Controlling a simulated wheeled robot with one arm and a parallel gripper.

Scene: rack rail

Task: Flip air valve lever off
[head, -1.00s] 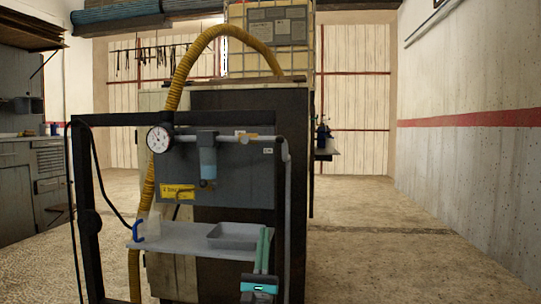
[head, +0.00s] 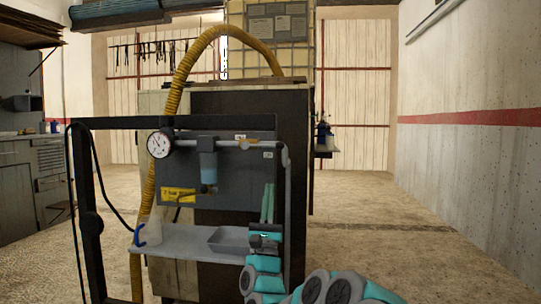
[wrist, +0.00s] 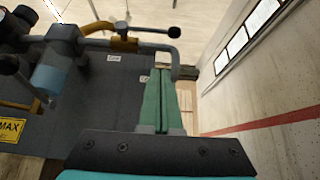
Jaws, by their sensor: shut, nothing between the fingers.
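The air valve has a brass body (wrist: 124,44) on the grey pipe in the wrist view. Its dark lever (wrist: 150,30) ends in a round black knob and runs roughly along the pipe to the right. In the head view the valve (head: 243,145) is small and its lever is hard to make out. My gripper (head: 267,187) is below and to the right of the valve, in front of the grey panel. Its green fingers (wrist: 160,74) lie together, shut and empty, apart from the lever.
The pipe (wrist: 170,49) bends down at the right, close to my fingertips. A pressure gauge (head: 159,143) and blue filter bowl (head: 208,167) are left of the valve. A shelf (head: 180,239) with a grey tray (head: 229,239) is below. The floor at right is open.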

